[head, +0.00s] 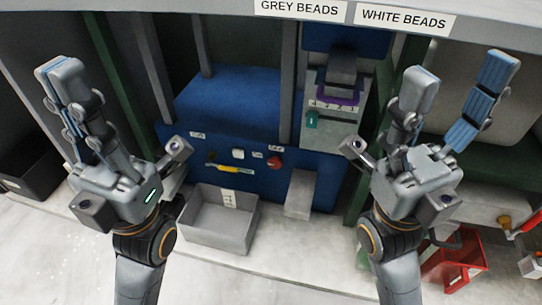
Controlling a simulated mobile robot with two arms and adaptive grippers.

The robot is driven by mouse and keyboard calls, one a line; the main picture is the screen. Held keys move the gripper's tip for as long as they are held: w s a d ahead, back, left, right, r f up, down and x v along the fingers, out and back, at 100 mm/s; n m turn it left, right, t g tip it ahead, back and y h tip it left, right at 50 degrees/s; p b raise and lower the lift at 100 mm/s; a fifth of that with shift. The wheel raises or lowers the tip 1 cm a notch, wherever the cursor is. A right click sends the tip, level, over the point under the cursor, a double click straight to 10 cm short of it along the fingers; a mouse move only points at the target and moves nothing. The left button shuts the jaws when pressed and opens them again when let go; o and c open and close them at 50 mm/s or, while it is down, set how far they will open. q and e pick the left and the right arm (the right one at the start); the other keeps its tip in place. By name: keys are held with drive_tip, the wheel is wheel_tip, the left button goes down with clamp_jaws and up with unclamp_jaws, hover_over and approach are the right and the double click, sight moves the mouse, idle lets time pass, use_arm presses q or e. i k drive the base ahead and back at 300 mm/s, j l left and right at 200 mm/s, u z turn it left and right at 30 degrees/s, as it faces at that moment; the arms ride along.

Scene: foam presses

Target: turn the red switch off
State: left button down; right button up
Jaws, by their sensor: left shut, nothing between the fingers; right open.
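The red switch (275,163) is a small round red knob on the blue front panel (300,178) of the press. Its exact setting is too small to tell. My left gripper (63,72) is shut and empty, with its fingers pointing up, well to the left of the switch. My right gripper (458,78) is open and empty, with its fingers spread, to the right of the switch. Neither gripper touches the panel.
A white button (238,154) and a yellow handle (230,168) sit left of the red switch. A grey bin (205,240) stands below the panel, with a grey block (299,195) to its right. Green posts flank the press. A red bin (455,272) is at lower right.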

sight(274, 161)
drive_tip(key=i+j, duration=0.1)
drive_tip(key=j, duration=0.5)
drive_tip(key=i+j, duration=0.1)
drive_tip(key=j, duration=0.5)
drive_tip(key=i+j, duration=0.1)
drive_tip(key=j, duration=0.55)
